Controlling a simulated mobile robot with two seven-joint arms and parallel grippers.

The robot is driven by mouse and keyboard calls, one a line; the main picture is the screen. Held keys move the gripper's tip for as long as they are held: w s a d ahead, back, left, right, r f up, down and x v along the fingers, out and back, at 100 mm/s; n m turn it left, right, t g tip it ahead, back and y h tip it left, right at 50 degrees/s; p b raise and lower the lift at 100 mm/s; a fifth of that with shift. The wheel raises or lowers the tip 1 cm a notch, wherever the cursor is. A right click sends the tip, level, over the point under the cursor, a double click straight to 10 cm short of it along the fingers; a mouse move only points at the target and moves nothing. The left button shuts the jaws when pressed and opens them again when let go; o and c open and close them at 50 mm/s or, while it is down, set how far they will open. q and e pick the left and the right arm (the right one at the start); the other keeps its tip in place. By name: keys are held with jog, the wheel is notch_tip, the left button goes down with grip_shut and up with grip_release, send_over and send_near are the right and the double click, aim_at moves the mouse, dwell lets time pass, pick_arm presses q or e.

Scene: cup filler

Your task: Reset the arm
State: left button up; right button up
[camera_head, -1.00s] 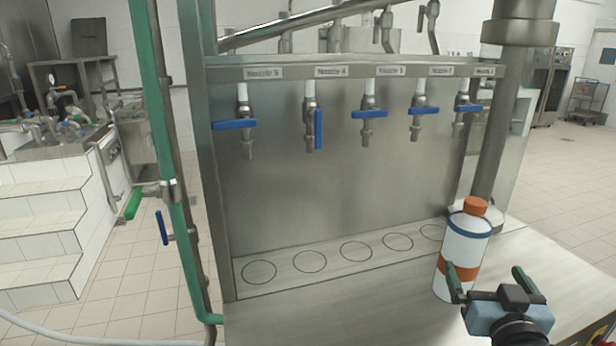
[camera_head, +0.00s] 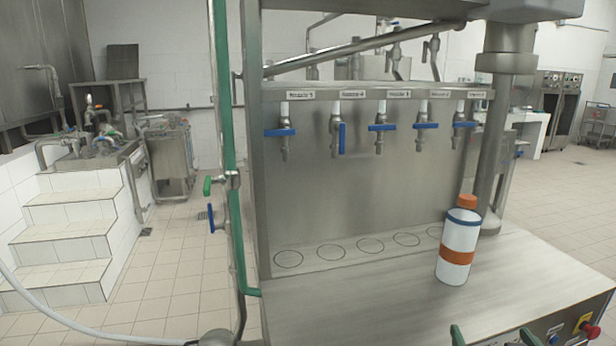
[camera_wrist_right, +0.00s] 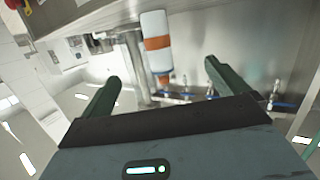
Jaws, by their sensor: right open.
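My right gripper (camera_head: 492,337) shows at the bottom edge of the head view, only its two green fingertips visible. It is open and empty; in the right wrist view its fingers (camera_wrist_right: 160,85) are spread wide. A white bottle (camera_head: 460,245) with an orange cap, a blue band and an orange band stands upright on the steel counter, beyond the gripper and apart from it. The bottle also shows upside down in the right wrist view (camera_wrist_right: 155,32), past the fingertips. My left gripper is in neither view.
The filler's steel counter (camera_head: 360,310) is bare in front. Several nozzles with blue handles (camera_head: 380,128) hang above marked circles (camera_head: 370,245). A red emergency button (camera_head: 591,328) sits at the counter's front right. A green pipe (camera_head: 226,150) stands left.

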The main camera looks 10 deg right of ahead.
jog(key=s+a+f+n+g+y, duration=0.1)
jog(key=s+a+f+g, duration=0.15)
jog(key=f, duration=0.45)
jog(key=s+a+f+n+g+y, duration=0.1)
jog(key=s+a+f+g+y, duration=0.15)
jog(key=f, duration=0.45)
jog(key=s+a+f+n+g+y, duration=0.1)
jog(key=s+a+f+g, duration=0.25)
jog(key=s, duration=0.35)
jog(key=s+a+f+n+g+y, duration=0.1)
jog(key=s+a+f+g, duration=0.25)
jog(key=s, duration=0.35)
jog(key=s+a+f+n+g+y, duration=0.1)
jog(key=s+a+f+n+g, duration=0.1)
jog(key=s+f, duration=0.45)
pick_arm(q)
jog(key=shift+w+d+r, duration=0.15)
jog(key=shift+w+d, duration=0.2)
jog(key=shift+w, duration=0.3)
pick_arm(e)
jog(key=w+a+f+t+y, duration=0.1)
jog(key=w+a+f+t, duration=0.2)
jog(key=w+f+t, duration=0.2)
jog(key=shift+w+f+t, duration=0.3)
jog(key=shift+f+t, duration=1)
jog(key=shift+t, duration=0.1)
